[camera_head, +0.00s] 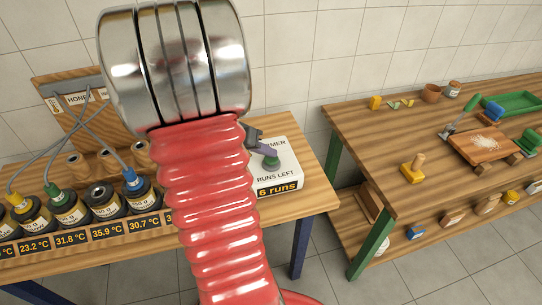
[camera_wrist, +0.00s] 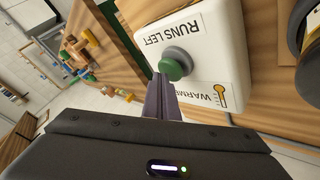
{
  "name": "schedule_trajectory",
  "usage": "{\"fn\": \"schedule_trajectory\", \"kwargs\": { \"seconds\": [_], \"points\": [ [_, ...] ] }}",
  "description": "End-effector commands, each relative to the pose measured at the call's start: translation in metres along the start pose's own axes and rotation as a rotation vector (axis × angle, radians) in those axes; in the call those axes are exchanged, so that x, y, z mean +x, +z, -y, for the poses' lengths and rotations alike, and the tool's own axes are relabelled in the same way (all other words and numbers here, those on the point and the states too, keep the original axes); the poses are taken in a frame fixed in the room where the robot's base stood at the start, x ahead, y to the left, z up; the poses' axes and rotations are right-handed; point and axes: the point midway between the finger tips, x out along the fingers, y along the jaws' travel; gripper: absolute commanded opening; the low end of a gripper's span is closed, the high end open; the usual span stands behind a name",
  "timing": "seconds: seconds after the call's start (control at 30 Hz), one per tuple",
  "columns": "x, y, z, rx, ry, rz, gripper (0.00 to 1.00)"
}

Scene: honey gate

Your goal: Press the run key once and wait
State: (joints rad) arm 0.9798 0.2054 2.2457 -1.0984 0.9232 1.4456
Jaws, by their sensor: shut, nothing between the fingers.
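The run key is a round green button (camera_wrist: 174,64) in a dark collar on a white box (camera_wrist: 215,40) marked "WARMER" and "RUNS LEFT". In the head view the white box (camera_head: 288,172) stands at the right end of the left bench, and its display (camera_head: 279,189) reads "6 runs". The green key (camera_head: 271,162) is partly covered there by my gripper (camera_head: 270,150). In the wrist view my gripper (camera_wrist: 161,78) is shut and empty, with its tips right at the edge of the key. I cannot tell whether they touch it.
Several dark jars with cables, including one with a blue plug (camera_head: 131,178), stand left of the box behind temperature displays (camera_head: 72,239). A wooden board (camera_head: 75,92) stands behind them. A second bench (camera_head: 450,120) at right holds a green tray (camera_head: 512,103) and small items. My red arm hides the middle.

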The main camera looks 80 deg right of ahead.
Motion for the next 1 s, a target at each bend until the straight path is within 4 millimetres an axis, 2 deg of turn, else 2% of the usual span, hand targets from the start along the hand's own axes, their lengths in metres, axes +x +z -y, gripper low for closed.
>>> {"fn": "schedule_trajectory", "kwargs": {
  "seconds": [0.67, 1.0],
  "points": [
    [0.0023, 0.0022, 0.0019, -0.001, 0.0, 0.001, 0.0],
    [-0.0059, -0.0041, -0.0036, 0.001, -0.001, 0.0, 0.0]
  ]
}}
